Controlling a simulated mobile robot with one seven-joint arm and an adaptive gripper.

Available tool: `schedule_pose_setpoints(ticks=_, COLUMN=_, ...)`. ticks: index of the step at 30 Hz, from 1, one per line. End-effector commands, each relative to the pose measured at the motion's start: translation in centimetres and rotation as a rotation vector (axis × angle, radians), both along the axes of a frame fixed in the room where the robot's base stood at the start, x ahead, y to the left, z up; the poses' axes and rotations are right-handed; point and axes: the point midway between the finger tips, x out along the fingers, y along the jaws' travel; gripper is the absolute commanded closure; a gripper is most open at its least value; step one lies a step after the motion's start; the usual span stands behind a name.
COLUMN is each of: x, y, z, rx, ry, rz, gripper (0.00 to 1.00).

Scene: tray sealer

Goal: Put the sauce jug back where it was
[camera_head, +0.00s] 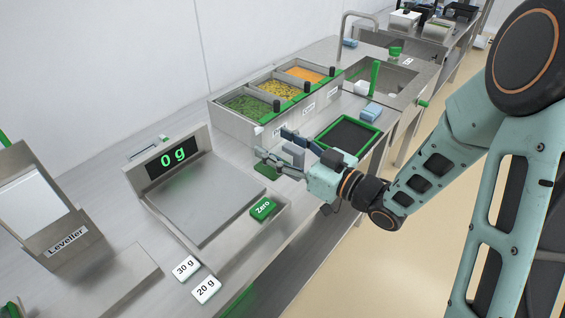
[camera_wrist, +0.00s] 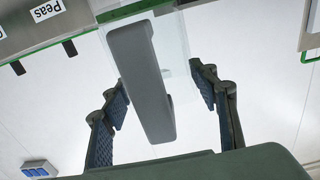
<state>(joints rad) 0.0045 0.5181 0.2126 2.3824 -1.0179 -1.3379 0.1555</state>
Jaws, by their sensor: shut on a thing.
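My gripper (camera_head: 280,150) is above the counter, between the scale and the green-edged dark mat. In the wrist view my gripper (camera_wrist: 160,95) has its two fingers on either side of a grey handle. The handle belongs to the sauce jug (camera_wrist: 140,80), whose body looks clear and is hard to make out. In the head view the jug (camera_head: 293,154) shows only as a small greyish shape among the fingers. A dark green pad (camera_head: 266,172) lies on the counter just below my gripper. I cannot tell whether the jug touches any surface.
The scale (camera_head: 205,197) reads 0 g, with a green Zero button (camera_head: 263,208) beside it. Topping bins (camera_head: 250,107) stand behind my gripper. The green-edged mat (camera_head: 348,133) looks empty; a blue sponge (camera_head: 371,112) lies beyond it. The leveller (camera_head: 45,215) stands at left.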

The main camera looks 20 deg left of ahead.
Motion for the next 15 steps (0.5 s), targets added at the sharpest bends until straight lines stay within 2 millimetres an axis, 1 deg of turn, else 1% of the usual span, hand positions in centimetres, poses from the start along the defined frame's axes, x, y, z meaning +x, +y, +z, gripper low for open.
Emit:
schedule_pose_setpoints(ticks=1, x=1.2, y=0.2, z=-0.8, rx=0.002, ry=-0.001, rz=0.001, gripper=0.75)
schedule_pose_setpoints(ticks=3, x=2.8, y=0.5, z=-1.5, rx=0.001, ry=-0.002, rz=0.002, gripper=0.75)
schedule_pose_setpoints(ticks=4, x=3.1, y=0.6, z=-2.7, rx=0.001, ry=0.001, rz=0.002, gripper=0.75)
schedule_pose_setpoints(ticks=6, x=4.2, y=0.8, z=-4.1, rx=0.0, ry=0.001, rz=0.002, gripper=0.75)
schedule_pose_setpoints(ticks=9, x=5.4, y=0.9, z=-5.3, rx=0.001, ry=-0.001, rz=0.002, gripper=0.75)
schedule_pose_setpoints(ticks=12, x=6.1, y=1.1, z=-5.9, rx=0.001, ry=-0.001, rz=0.002, gripper=0.75)
schedule_pose_setpoints(ticks=15, x=6.4, y=1.1, z=-6.2, rx=0.001, ry=0.0, rz=0.002, gripper=0.75)
